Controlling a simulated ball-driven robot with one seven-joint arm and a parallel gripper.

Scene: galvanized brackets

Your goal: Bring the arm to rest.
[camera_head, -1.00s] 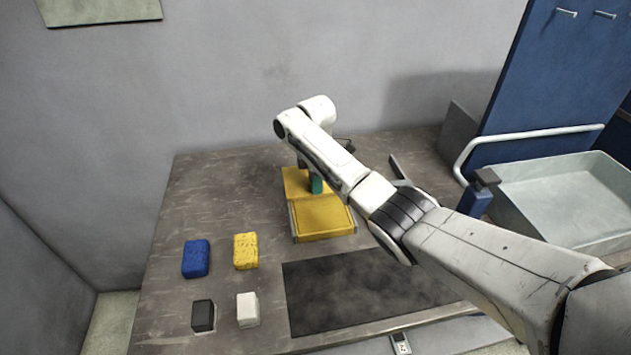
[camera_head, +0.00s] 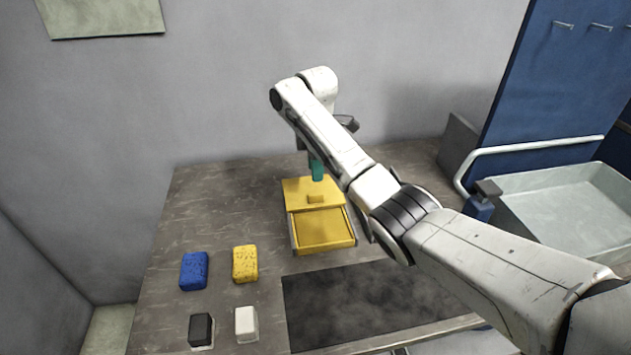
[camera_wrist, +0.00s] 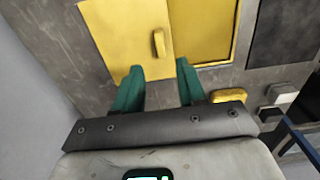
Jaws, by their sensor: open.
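My gripper (camera_wrist: 160,85) is open and empty, with two green fingers apart in the wrist view. In the head view my gripper (camera_head: 316,170) is partly hidden behind my white arm, and it hangs above the yellow drawer box (camera_head: 300,188). The box's drawer (camera_head: 322,230) is pulled open toward the front and looks empty. The box's handle (camera_head: 316,198) shows just below the fingers, and in the wrist view the handle (camera_wrist: 158,42) lies beyond the fingertips, apart from them.
A blue sponge (camera_head: 194,270), a yellow sponge (camera_head: 245,263), a black block (camera_head: 201,329) and a white block (camera_head: 246,323) lie at the left front. A dark mat (camera_head: 370,300) covers the table's front. A grey basin (camera_head: 560,205) stands right. The table's back left is clear.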

